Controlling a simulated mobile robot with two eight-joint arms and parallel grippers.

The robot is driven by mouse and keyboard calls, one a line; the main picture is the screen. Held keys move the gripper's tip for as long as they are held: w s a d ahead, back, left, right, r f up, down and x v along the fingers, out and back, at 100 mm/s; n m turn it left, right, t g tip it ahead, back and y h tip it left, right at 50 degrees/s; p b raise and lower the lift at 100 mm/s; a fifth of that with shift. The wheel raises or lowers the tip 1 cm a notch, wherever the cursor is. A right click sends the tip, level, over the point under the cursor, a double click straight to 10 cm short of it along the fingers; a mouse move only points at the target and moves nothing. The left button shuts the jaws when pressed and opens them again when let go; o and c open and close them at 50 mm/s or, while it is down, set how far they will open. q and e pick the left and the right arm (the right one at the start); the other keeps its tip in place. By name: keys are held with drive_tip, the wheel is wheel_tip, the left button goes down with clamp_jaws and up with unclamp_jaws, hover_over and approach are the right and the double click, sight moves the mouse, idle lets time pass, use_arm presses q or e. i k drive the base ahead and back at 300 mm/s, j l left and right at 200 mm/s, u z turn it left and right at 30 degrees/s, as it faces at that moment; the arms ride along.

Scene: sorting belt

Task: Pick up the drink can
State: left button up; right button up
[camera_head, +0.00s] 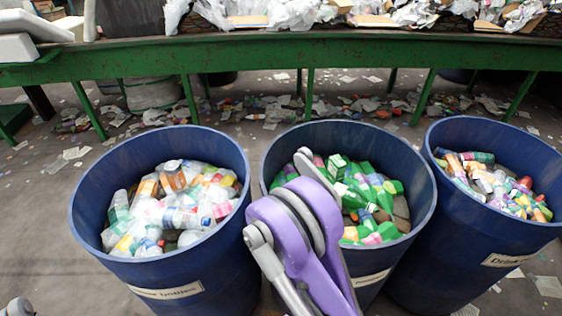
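No single drink can stands apart in this view. Several can-like and bottle-like items lie heaped in the right blue bin (490,238), whose label begins with "Drin" and is cut off by my view. I cannot tell which item is the can. A purple and grey arm of mine rises at the bottom middle, in front of the middle bin, and hides part of its contents. I make out no gripper fingertips on it. A small grey part shows at the bottom left corner, and I cannot tell what it is.
A green-framed sorting belt (240,54) heaped with litter crosses the back. The left blue bin (215,258) holds mostly clear bottles, and the middle blue bin (415,215) holds green bottles. Scattered litter covers the floor. The bins stand close together.

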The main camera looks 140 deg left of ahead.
sight(174, 173)
drive_tip(key=z, duration=5.25)
drive_tip(key=i+j+z, duration=0.15)
drive_tip(key=i, duration=0.85)
